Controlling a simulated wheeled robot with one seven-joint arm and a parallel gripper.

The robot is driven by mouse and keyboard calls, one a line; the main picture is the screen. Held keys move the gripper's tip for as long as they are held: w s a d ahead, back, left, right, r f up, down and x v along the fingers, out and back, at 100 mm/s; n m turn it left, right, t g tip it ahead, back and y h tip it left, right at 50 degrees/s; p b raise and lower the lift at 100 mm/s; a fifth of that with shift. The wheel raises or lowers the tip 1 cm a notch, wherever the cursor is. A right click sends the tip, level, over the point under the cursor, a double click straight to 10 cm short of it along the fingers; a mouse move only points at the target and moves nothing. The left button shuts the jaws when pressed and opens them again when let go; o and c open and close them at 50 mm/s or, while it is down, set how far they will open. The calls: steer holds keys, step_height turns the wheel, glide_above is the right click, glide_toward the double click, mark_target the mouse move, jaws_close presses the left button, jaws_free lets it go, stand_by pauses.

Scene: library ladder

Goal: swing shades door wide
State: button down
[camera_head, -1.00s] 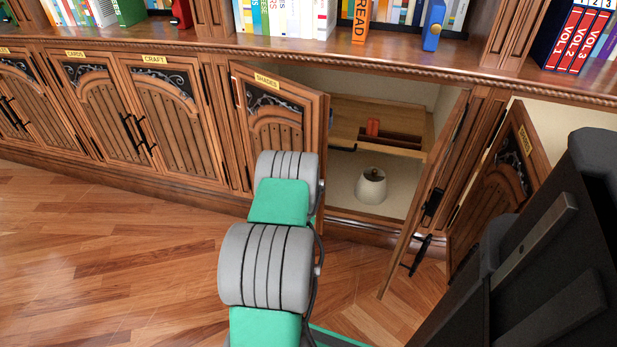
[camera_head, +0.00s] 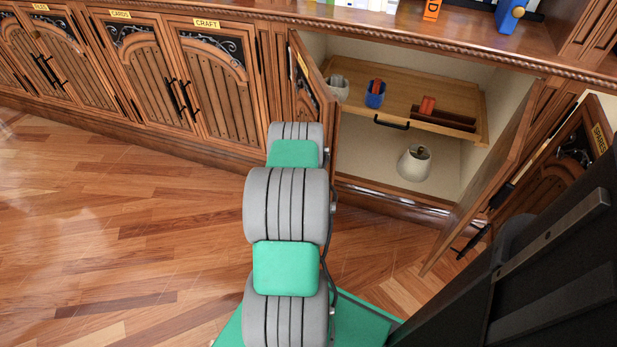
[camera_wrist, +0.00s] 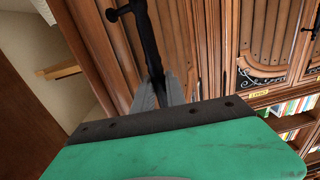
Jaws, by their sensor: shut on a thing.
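The shades door (camera_head: 314,95) is a brown wooden door with a yellow label, hinged at the left of the open cabinet. It stands partly open, swung out toward me. My arm hides its lower part and its handle in the head view. In the wrist view the black door handle (camera_wrist: 145,38) runs down to my gripper (camera_wrist: 160,92), whose grey fingertips are shut on it. The door's wooden face (camera_wrist: 98,45) fills the area beside the handle. My gripper itself is hidden behind my arm in the head view.
Inside the cabinet are a wooden drawer (camera_head: 450,85) with a blue cup (camera_head: 375,95), and a cream lampshade (camera_head: 414,162) below. The right-hand door (camera_head: 487,180) stands open. The craft door (camera_head: 215,90) is shut to the left. The floor (camera_head: 120,220) is clear at left.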

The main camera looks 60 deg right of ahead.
steer(key=shift+w, duration=0.2)
stand_by(0.3)
steer(key=c, duration=1.4)
jaws_free()
steer(key=shift+a, duration=0.1)
steer(key=shift+o, duration=0.2)
steer(key=shift+s, duration=0.1)
